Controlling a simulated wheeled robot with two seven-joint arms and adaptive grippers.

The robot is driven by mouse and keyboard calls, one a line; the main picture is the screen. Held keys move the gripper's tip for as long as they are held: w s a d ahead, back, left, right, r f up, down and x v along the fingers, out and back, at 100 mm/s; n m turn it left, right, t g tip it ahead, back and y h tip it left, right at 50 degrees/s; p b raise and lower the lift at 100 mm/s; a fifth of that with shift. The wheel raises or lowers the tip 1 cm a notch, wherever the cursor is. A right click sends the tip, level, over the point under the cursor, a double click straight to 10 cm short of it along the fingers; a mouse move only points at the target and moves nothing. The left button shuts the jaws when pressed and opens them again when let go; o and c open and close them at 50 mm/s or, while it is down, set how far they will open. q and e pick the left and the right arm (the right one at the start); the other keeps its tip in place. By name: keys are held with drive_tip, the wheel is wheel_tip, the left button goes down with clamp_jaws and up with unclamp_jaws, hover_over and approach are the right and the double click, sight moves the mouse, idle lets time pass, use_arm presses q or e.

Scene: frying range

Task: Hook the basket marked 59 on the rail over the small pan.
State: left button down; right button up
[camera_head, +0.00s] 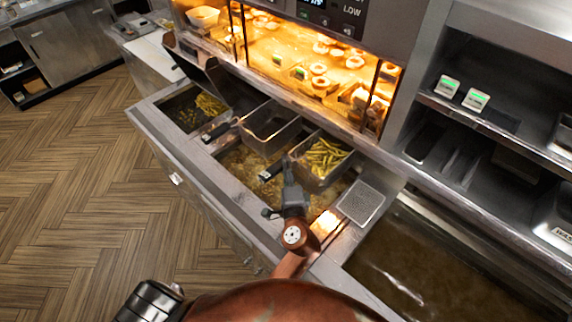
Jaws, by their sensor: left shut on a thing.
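My left gripper (289,172) is shut at the handle (271,173) of a wire basket of fries (321,160). This basket is at the right end of the wide oil pan (240,164). A second basket (270,124), seemingly empty, sits to its left with its dark handle (217,132) toward me. The small pan (184,111) is at the far left of the fryer, and some fries (209,104) show in it. No number 59 is legible on either basket. The rail is hard to make out. My right gripper is not in view.
A lit warming cabinet (300,60) with food stands right behind the fryer. A dark raised panel (229,88) stands behind the small pan. A grey perforated plate (361,203) lies right of the wide pan. Shelves (485,115) are at the right. The floor at left is clear.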

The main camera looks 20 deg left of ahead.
use_arm(q)
drive_tip(key=c, duration=1.7)
unclamp_jaws()
drive_tip(key=shift+c, duration=0.2)
drive_tip(key=shift+f, duration=0.1)
drive_tip(key=v, duration=0.8)
drive_tip(key=shift+d, duration=0.1)
